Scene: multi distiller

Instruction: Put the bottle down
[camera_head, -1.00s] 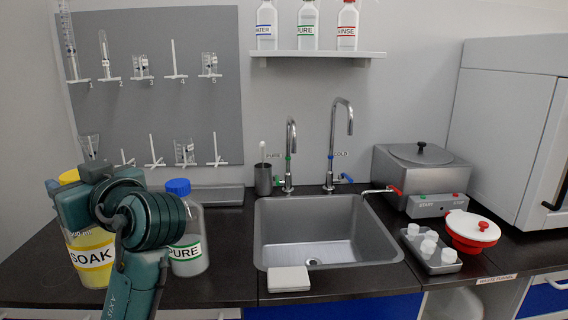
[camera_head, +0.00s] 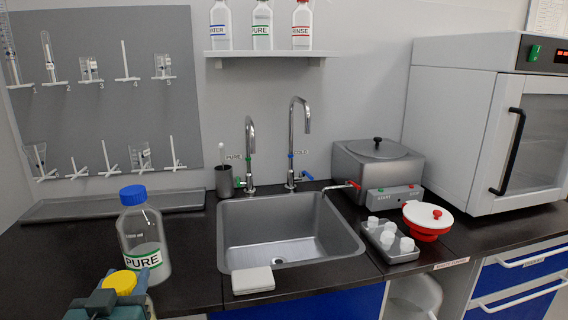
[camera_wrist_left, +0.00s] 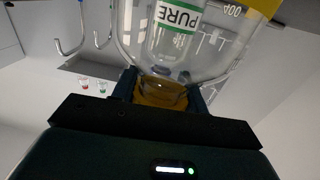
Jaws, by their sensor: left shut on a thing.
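A bottle with a yellow cap (camera_head: 120,282) is at the bottom left of the head view, in front of the PURE bottle; most of its body is cut off or hidden. My left gripper (camera_head: 104,304) is at this bottle, just left of the cap. In the left wrist view the gripper (camera_wrist_left: 162,95) is shut on the amber neck area of the clear bottle (camera_wrist_left: 128,35), whose glass widens away from the fingers. Whether its base touches the counter cannot be seen. My right gripper is not in view.
The blue-capped PURE bottle (camera_head: 143,240) stands on the dark counter (camera_head: 190,262). The sink (camera_head: 290,238) with two taps is to its right. A white block (camera_head: 253,280) lies at the sink's front edge. A long grey tray (camera_head: 75,207) lies along the back wall.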

